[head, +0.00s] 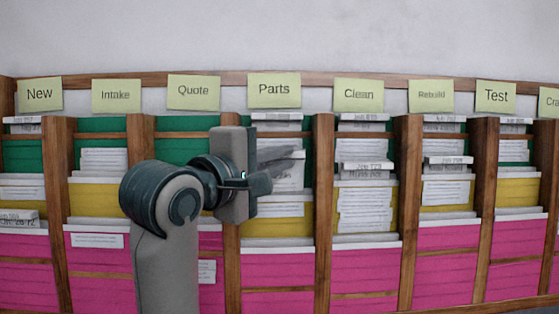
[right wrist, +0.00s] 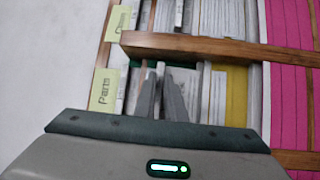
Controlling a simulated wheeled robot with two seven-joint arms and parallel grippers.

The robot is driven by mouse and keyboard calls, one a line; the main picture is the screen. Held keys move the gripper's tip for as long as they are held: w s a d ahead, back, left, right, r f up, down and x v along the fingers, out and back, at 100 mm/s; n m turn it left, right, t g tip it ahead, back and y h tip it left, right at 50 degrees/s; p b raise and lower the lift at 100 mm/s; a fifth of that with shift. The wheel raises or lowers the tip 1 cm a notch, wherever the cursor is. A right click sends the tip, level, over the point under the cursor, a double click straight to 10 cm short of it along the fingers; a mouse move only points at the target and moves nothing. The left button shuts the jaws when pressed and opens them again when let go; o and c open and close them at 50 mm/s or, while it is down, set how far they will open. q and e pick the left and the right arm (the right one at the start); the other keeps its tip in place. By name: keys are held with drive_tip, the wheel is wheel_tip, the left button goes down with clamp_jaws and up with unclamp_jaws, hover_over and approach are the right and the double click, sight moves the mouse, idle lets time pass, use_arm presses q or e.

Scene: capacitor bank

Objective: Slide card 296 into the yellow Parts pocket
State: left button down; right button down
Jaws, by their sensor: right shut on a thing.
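My right gripper (head: 286,156) is at the Parts column, its fingers pointing into the rack. It is shut on a pale card (right wrist: 160,72), which shows as a thin edge between the fingertips in the right wrist view. The card's number cannot be read, and the gripper partly hides it in the head view. The yellow Parts pocket (head: 300,228) is below the fingers, with white cards in it. It also shows in the right wrist view (right wrist: 237,95), to the right of the fingers. The Parts sign (head: 274,90) is above the column. My left gripper is not in view.
Wooden dividers (head: 322,215) stand on both sides of the Parts column. A green pocket (head: 183,150) shows in the Quote column and pink pockets (head: 277,270) lie below the yellow row. The Clean column (head: 366,250) to the right holds several cards. The wall above is bare.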

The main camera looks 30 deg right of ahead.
drive_tip(key=shift+f, duration=0.15)
drive_tip(key=shift+f+b, duration=2.2)
drive_tip(key=shift+b, duration=0.1)
drive_tip(key=c, duration=1.7)
unclamp_jaws()
drive_tip(key=shift+c, duration=0.2)
